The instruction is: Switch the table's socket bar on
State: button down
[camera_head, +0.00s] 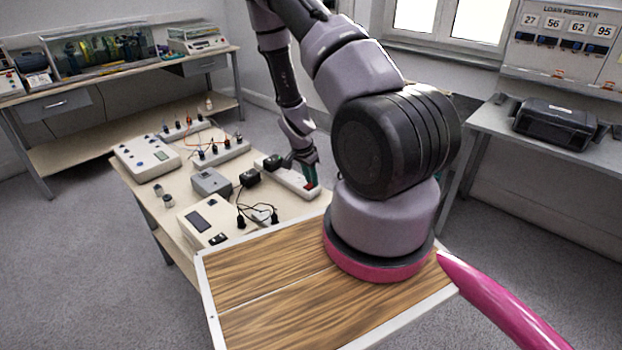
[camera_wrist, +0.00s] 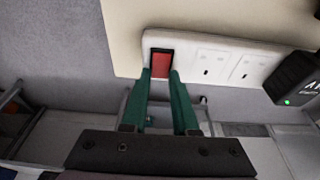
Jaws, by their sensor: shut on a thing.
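The white socket bar (camera_head: 287,176) lies on the right side of the pale table (camera_head: 178,208). It also shows in the wrist view (camera_wrist: 222,48). Its red rocker switch (camera_wrist: 160,62) sits in a dark frame at the left end of the bar there, beside empty sockets. My gripper (camera_wrist: 160,76) has green fingers, one at each side of the switch's lower edge, shut on the switch. In the head view my gripper (camera_head: 309,177) is at the bar's near end. I cannot tell which way the rocker is tilted.
A black adapter (camera_wrist: 296,78) with a lit green light is plugged into the bar. A grey box (camera_head: 211,182), a white meter unit (camera_head: 208,222) and loose cables lie close by.

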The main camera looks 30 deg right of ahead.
jog(key=c, duration=0.7)
grip_release()
jog(key=shift+r, duration=0.1)
jog(key=v, duration=1)
jog(key=shift+a+r, duration=0.15)
jog(key=shift+r, duration=0.15)
